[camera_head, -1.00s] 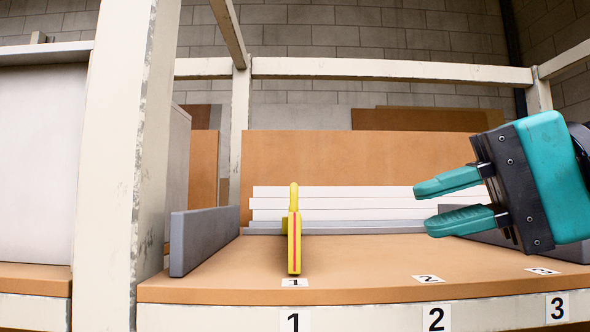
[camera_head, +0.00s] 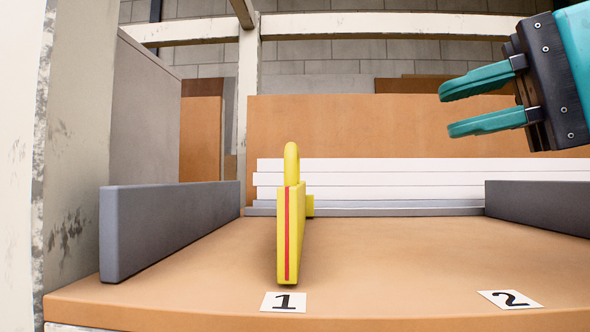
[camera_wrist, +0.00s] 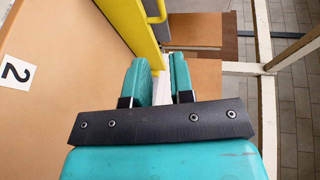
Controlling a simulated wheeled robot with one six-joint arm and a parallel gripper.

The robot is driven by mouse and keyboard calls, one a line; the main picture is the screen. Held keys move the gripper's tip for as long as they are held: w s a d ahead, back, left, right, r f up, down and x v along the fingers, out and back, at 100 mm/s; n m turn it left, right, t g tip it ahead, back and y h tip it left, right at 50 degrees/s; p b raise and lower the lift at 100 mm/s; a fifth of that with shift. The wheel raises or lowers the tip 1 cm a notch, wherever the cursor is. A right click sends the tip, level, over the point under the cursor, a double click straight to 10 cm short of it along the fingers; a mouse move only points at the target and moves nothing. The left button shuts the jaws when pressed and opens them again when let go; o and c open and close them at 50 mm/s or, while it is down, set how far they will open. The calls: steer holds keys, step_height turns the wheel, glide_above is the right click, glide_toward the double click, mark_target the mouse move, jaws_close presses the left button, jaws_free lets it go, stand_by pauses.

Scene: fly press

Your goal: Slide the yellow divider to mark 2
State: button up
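The yellow divider (camera_head: 291,225) stands upright on the wooden shelf, with a red stripe on its front edge and a loop handle on top. Its front end is just behind the mark 1 label (camera_head: 284,302). The mark 2 label (camera_head: 510,299) lies to the right on the shelf's front edge. My gripper (camera_head: 455,110) is up at the right, its teal fingers apart, empty, pointing left. In the wrist view the divider (camera_wrist: 128,25) is ahead of my open fingers (camera_wrist: 158,62), apart from them as far as I can tell. The mark 2 label also shows there (camera_wrist: 17,72).
A grey side wall (camera_head: 170,225) stands left of the divider and another grey wall (camera_head: 545,206) at the right. A white and grey rail (camera_head: 400,187) runs along the back. A worn white post (camera_head: 75,150) is at the left. The shelf between the marks is clear.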

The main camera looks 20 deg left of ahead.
mark_target(292, 151)
steer(key=b+x, duration=0.7)
steer(key=x, duration=0.9)
steer(key=shift+a+b, duration=0.25)
steer(key=shift+b, duration=0.1)
jaws_close()
